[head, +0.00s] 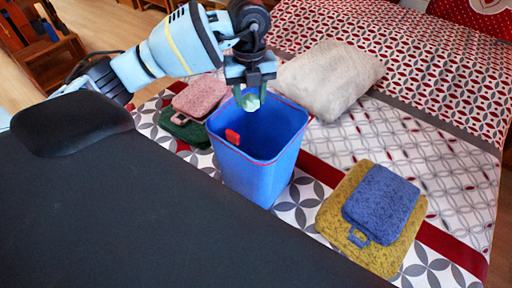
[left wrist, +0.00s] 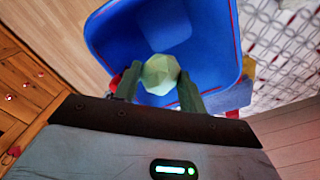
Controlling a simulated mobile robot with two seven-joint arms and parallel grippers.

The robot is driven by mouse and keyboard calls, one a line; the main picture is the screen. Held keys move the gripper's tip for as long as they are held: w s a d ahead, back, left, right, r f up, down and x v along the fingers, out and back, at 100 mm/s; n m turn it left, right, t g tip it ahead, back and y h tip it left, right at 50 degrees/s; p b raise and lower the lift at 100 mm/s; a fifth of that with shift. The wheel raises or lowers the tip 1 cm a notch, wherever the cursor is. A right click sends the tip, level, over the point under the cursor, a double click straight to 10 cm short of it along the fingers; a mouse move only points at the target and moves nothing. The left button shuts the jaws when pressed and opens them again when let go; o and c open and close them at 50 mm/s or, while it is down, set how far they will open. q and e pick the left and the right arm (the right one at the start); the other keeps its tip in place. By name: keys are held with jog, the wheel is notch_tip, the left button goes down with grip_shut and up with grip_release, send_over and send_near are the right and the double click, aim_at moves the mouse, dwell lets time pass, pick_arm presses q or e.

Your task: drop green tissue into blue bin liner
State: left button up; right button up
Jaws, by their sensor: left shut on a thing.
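The green tissue (head: 250,101) is a pale green crumpled ball. My left gripper (head: 250,92) is shut on it and holds it over the far rim of the blue bin. In the left wrist view the tissue (left wrist: 160,72) sits between the two fingers (left wrist: 158,90), with the bin behind it. The blue bin liner (head: 258,170) stands upright on the bed, open at the top, with a red rim line and a red piece at its near inner wall. The bin (left wrist: 215,35) also shows in the left wrist view. My right gripper is not in view.
A pink cloth (head: 200,95) on a dark green one (head: 186,130) lies left of the bin. A blue cloth (head: 382,195) on a yellow one (head: 338,205) lies to the right. A pale pillow (head: 330,78) lies behind.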

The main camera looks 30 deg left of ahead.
pick_arm(q)
jog(key=shift+r, duration=0.1)
jog(key=o, duration=1)
jog(key=shift+r, duration=0.25)
notch_tip(320, 180, up, 7)
jog(key=shift+r, duration=0.2)
